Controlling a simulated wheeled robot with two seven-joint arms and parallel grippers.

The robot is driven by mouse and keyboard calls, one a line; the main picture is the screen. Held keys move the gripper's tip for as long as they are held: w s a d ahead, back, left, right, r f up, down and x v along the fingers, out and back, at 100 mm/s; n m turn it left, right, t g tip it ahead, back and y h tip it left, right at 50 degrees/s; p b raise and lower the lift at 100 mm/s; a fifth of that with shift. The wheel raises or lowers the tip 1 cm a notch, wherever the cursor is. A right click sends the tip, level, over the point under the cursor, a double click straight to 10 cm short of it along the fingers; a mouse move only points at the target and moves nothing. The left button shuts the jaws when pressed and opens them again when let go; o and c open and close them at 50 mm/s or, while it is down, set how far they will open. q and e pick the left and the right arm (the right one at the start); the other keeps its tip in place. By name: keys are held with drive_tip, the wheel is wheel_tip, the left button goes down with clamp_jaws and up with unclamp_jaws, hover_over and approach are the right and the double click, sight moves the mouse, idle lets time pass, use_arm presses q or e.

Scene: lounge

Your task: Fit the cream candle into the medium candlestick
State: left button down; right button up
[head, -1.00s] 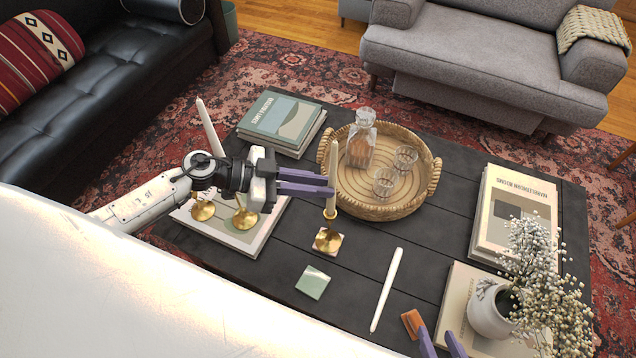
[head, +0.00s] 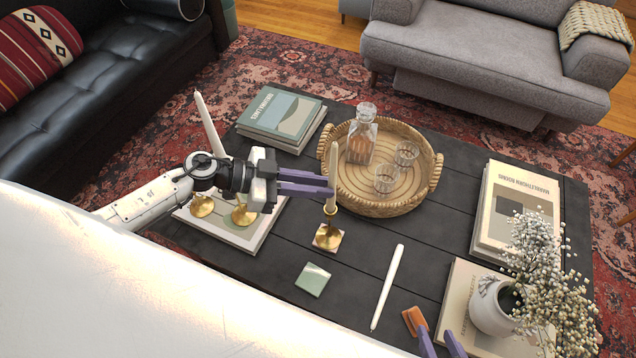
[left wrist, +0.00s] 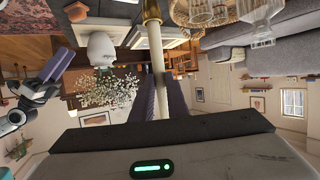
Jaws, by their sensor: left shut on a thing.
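The cream candle (head: 333,165) stands upright between the purple fingers of my left gripper (head: 328,187), which is shut on it. Its lower end meets the cup of a brass candlestick (head: 329,234); I cannot tell how deep it sits. This candlestick stands on a small pale square on the dark table. In the left wrist view the candle (left wrist: 156,45) runs from the fingers to the brass cup (left wrist: 151,12). Two more brass candlesticks stand at left, one (head: 202,207) and another (head: 243,215), partly hidden by my left arm. My right gripper (head: 437,336) is open at the bottom right.
A white candle (head: 387,287) lies on the table (head: 440,230). Another white candle (head: 208,125) stands behind my left arm. A wicker tray (head: 385,211) with decanter and glasses is close behind. A green coaster (head: 313,280), an orange-brown object (head: 413,320) and a flower vase (head: 490,308) are nearby.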

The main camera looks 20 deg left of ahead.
use_arm(q)
drive_tip(key=shift+f, duration=0.3)
drive_tip(key=c, duration=1.6)
unclamp_jaws()
drive_tip(key=shift+c, duration=0.2)
drive_tip(key=p+v, duration=0.3)
drive_tip(key=v, duration=0.3)
